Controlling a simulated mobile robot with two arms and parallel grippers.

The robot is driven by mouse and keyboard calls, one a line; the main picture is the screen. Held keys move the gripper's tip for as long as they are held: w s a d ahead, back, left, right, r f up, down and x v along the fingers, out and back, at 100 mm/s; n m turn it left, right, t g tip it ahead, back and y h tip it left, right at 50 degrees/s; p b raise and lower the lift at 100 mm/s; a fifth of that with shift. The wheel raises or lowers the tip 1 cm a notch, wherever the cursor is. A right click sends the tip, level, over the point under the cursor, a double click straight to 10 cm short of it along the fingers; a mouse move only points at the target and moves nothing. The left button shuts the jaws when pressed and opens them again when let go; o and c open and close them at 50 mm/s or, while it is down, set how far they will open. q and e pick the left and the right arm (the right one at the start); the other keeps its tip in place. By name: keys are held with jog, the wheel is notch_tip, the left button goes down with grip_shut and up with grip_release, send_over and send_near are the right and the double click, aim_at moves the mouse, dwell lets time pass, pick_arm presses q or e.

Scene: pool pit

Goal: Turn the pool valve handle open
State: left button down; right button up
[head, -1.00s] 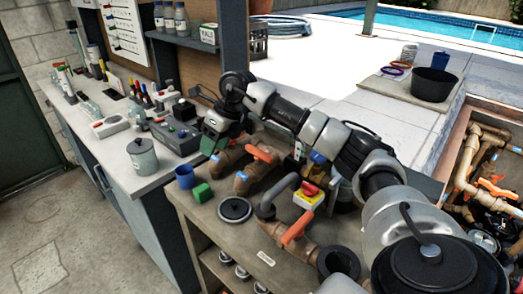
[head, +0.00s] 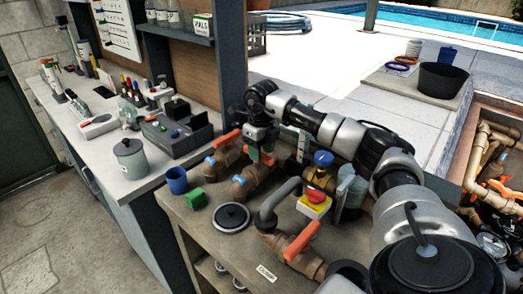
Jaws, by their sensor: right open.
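Several brown pipe valves with orange handles stand on the wooden bench (head: 195,220). One orange handle (head: 228,139) is at the back left. A second orange handle (head: 267,159) is partly hidden by my right gripper (head: 259,148). A third orange handle (head: 302,242) is at the front, tilted up to the right. Which one is the pool valve, I cannot tell. My right gripper points down just above the second handle, open. Whether it touches the handle is not clear. My left gripper is not in view.
A blue cup (head: 176,181), a green block (head: 196,198) and a black round lid (head: 231,217) sit left of the valves. A yellow box with a red button (head: 315,198) stands to their right. A grey counter (head: 95,150) with tools lies further left.

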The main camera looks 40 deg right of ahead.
jog(key=shift+f, duration=0.45)
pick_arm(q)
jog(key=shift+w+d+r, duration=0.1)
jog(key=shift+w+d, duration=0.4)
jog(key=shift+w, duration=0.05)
pick_arm(e)
jog(key=shift+c, duration=0.3)
grip_shut()
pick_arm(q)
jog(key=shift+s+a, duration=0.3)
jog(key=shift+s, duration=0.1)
